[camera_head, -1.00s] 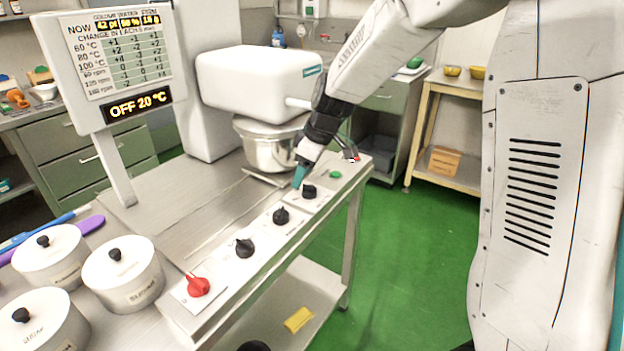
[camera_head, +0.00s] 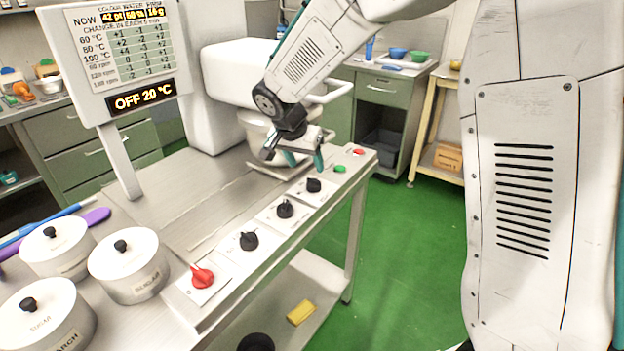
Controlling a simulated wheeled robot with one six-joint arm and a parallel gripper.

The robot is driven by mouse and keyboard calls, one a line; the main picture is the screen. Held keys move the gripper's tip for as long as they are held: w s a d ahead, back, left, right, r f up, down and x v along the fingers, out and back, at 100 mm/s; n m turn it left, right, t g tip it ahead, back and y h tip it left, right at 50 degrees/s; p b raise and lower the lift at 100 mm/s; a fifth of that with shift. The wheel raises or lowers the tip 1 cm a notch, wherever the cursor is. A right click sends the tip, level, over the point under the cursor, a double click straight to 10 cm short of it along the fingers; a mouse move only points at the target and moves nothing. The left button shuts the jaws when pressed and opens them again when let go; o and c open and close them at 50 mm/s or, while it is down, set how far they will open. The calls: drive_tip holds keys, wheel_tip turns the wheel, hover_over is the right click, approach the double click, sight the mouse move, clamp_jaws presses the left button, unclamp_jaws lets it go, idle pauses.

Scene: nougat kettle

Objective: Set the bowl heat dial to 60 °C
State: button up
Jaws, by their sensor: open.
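A row of dials runs along the front panel of the steel bench: a red dial (camera_head: 203,277) nearest, then a near black dial (camera_head: 249,240), a middle black dial (camera_head: 285,209) and a far black dial (camera_head: 314,185). Their labels are too small to read, so I cannot tell which is bowl heat. The display (camera_head: 142,97) reads "OFF 20 °C". My gripper (camera_head: 304,161) is open and empty, its teal fingertips spread just above and behind the far black dial, seemingly not touching it. The metal bowl (camera_head: 256,130) is partly hidden behind my gripper.
A green button (camera_head: 340,169) and a red button (camera_head: 359,152) sit beyond the far dial. The white mixer (camera_head: 225,65) stands behind. White lidded canisters (camera_head: 128,268) crowd the bench's left. A yellow block (camera_head: 301,313) lies on the lower shelf. The green floor at right is clear.

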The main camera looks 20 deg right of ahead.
sight(312, 180)
drive_tip(key=d+f, duration=0.1)
drive_tip(key=f, duration=0.1)
drive_tip(key=w+f+m, duration=0.1)
drive_tip(key=f, duration=0.2)
drive_tip(key=d+f+m, duration=0.1)
drive_tip(key=f, duration=0.1)
drive_tip(key=shift+w+d+f, duration=0.15)
drive_tip(key=shift+w+d, duration=0.15)
drive_tip(key=shift+w, duration=0.05)
drive_tip(key=c, duration=1)
